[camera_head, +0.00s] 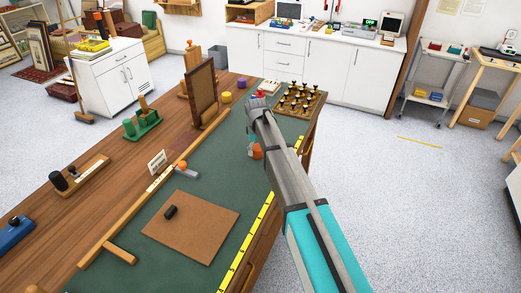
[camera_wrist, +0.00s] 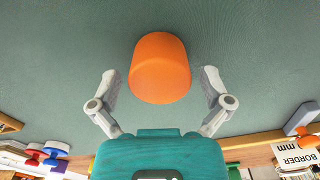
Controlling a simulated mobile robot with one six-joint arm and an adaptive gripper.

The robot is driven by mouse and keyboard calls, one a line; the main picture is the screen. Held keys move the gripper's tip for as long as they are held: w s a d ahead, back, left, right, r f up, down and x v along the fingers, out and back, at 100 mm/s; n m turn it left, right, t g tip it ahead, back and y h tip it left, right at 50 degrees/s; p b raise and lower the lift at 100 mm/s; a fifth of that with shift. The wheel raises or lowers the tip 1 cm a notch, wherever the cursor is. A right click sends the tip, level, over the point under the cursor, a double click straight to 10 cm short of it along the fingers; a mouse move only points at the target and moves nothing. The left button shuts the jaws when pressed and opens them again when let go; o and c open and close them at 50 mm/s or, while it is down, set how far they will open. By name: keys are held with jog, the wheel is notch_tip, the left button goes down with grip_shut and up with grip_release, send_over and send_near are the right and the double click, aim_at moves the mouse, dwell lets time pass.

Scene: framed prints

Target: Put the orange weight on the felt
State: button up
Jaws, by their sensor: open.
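An orange weight (camera_wrist: 160,68), a short rounded cylinder, stands on a dark green surface (camera_wrist: 60,60). In the head view the weight (camera_head: 257,154) is partly hidden by my arm. My gripper (camera_wrist: 160,74) is open, with one finger on each side of the weight and clear gaps between. No contact shows. In the head view my gripper is mostly hidden by my arm. The green surface (camera_head: 215,158) covers much of the bench top. A brown square sheet (camera_head: 195,228) lies on it; I cannot tell which of the two is the felt.
A dark block (camera_head: 170,212) lies on the brown sheet. A metal piece with an orange knob (camera_head: 182,166) and a small sign (camera_head: 158,162) are left of my gripper. A rack of dark knobs (camera_head: 298,100) and an upright brown frame (camera_head: 202,92) stand farther back.

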aim_at(259, 148)
jog(key=shift+r, duration=0.15)
notch_tip(259, 148, up, 12)
jog(key=p, duration=1.2)
dwell(0.4)
dwell(0.6)
jog(key=shift+d, duration=0.1)
jog(key=s+d+m, duration=1.1)
jog(key=s+d, duration=1.3)
jog(key=s, duration=0.1)
jog(key=shift+s, duration=0.4)
